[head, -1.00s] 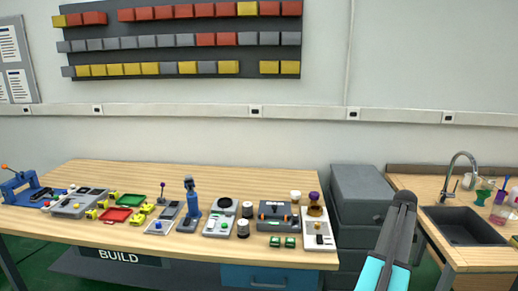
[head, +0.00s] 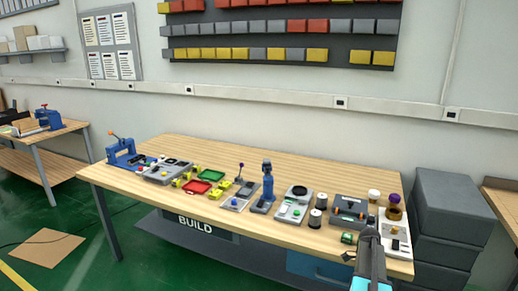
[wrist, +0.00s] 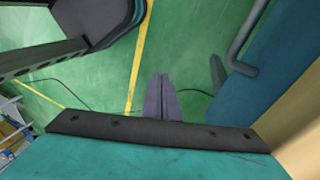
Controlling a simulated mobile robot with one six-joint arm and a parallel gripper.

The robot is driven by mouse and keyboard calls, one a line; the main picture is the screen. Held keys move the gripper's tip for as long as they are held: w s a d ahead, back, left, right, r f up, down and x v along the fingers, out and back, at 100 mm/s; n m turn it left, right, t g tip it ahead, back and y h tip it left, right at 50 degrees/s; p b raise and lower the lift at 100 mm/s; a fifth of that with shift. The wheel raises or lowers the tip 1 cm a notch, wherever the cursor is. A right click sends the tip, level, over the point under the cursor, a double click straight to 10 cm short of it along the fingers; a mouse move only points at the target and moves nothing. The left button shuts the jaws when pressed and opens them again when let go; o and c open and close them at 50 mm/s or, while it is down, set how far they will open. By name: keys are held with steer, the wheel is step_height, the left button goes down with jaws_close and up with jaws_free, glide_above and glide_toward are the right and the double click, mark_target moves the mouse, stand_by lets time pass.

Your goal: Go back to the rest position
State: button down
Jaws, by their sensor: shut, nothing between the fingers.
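My gripper (head: 368,241) shows at the lower right of the head view, in front of the right end of the workbench. In the wrist view my gripper (wrist: 162,98) points down at the green floor, its two grey fingers together with nothing between them. It holds nothing and touches nothing that I can see. The wooden workbench (head: 215,150) carries several devices, and the gripper hides a small part of its right front edge.
A perfume bottle with a purple cap (head: 395,208) stands on a white device at the bench's right end. Grey boxes (head: 452,205) stand right of the bench. Another table (head: 50,137) is at far left.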

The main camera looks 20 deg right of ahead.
steer(key=w+a+f+n+g+b, duration=0.1)
steer(key=a+f+n, duration=0.3)
steer(key=a+f, duration=0.75)
steer(key=a+f+n+g+b, duration=0.1)
steer(key=a+f+n, duration=0.4)
steer(key=a, duration=1.3)
steer(key=s+a+f+n, duration=0.4)
steer(key=s+a+n, duration=0.3)
steer(key=a+n, duration=0.1)
steer(key=s+a+f+n+h, duration=0.1)
steer(key=s+a+f+n, duration=0.4)
steer(key=s+a+n, duration=0.3)
steer(key=shift+a+n+b, duration=0.35)
steer(key=shift+a+n, duration=0.05)
steer(key=shift+a, duration=0.15)
steer(key=shift+r, duration=0.1)
